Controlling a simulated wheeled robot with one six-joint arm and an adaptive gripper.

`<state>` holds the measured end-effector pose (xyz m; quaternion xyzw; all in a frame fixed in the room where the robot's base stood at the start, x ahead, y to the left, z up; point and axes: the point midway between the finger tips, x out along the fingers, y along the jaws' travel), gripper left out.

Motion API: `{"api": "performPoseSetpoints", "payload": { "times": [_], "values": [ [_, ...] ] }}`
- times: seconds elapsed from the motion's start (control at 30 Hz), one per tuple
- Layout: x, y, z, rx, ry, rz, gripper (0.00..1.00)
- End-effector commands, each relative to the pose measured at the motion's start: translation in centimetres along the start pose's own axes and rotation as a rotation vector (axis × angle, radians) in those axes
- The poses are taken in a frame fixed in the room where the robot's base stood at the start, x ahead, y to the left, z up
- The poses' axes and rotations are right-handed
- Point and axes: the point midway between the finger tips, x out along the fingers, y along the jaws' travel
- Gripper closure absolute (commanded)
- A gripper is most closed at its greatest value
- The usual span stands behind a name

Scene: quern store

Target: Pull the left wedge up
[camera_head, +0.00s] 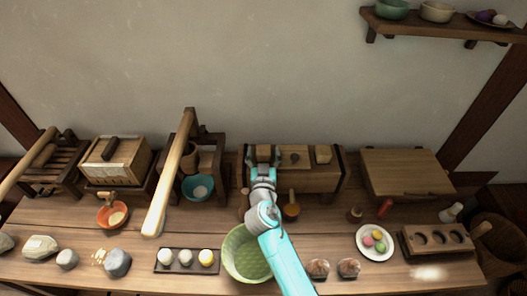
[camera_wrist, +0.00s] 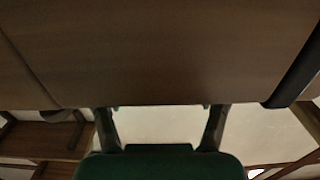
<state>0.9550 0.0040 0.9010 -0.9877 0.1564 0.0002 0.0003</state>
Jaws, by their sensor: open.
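A wooden press-like box (camera_head: 318,181) stands at the back middle of the table. A broad brown wooden surface (camera_wrist: 150,50) fills the upper part of that view, close to the fingertips.
A wooden lever (camera_head: 170,185) on a stand rises left of the box. A wooden board (camera_head: 405,170) lies to the right. A wall shelf (camera_head: 445,24) is high at the right.

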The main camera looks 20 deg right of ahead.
Motion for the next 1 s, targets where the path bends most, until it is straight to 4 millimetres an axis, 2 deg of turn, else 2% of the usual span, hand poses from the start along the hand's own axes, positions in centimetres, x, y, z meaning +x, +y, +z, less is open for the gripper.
{"api": "performPoseSetpoints", "payload": {
  "times": [0.13, 0.4, 0.47, 0.7, 0.87, 1.0],
  "values": [
    [0.8, 0.0, 0.0, 0.0, 0.0, 0.0, 0.25],
    [0.9, 0.0, 0.0, 0.0, 0.0, 0.0, 0.25],
    [0.9, 0.0, 0.0, -0.001, 0.0, 0.0, 0.38],
    [0.8, 0.0, 0.0, -0.001, 0.0, 0.0, 0.98],
    [0.9, 0.0, -0.5, 0.0, 0.002, 0.001, 1.0],
    [0.9, 0.0, -2.5, 0.002, 0.004, 0.001, 1.0]
  ]
}}
